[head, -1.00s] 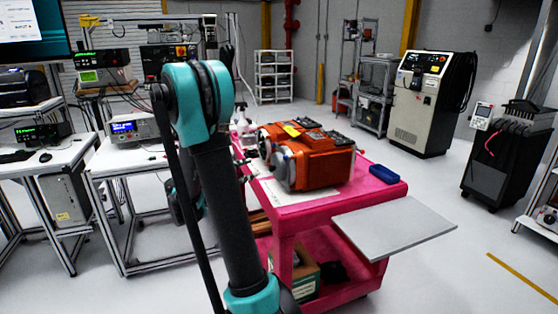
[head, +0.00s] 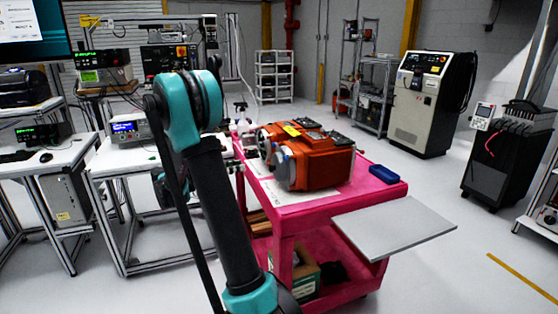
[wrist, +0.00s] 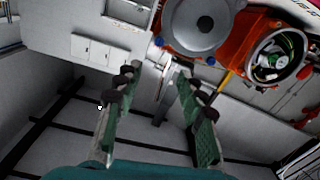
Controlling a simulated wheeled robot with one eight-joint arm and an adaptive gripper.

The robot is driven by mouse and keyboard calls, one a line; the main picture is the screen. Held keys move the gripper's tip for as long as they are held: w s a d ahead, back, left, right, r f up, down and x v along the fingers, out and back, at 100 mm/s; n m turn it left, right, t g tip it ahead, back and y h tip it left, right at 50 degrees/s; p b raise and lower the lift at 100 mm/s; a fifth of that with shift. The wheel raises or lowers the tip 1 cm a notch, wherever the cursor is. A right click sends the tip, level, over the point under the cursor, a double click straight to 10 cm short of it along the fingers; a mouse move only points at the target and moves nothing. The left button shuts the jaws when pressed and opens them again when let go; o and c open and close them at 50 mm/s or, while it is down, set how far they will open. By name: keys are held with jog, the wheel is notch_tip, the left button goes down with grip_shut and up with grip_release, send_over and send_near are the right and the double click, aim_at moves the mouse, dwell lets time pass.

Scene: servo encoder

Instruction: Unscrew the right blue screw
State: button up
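The orange servo motor (head: 318,165) sits on the pink cart (head: 290,212); it also shows at the top right of the wrist view (wrist: 240,55). There it has a round grey cover (wrist: 203,24) and an open round housing (wrist: 278,55) with inner parts. A small blue screw (wrist: 158,41) is at the left edge of the grey cover, and another blue screw (wrist: 211,61) is at its lower right. My gripper (wrist: 157,75) is open and empty, its fingers below the grey cover and apart from both screws. In the head view I cannot make out my gripper clearly.
A blue tray (head: 384,176) lies at the cart's right side, and a grey panel (head: 395,222) sticks out from the cart's front. White workbenches (head: 125,158) with instruments stand on the left.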

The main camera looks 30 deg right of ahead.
jog(key=m, duration=0.4)
send_near(284, 158)
jog(key=x, duration=0.8)
jog(key=shift+w+d, duration=0.1)
jog(key=shift+w, duration=0.05)
grip_shut()
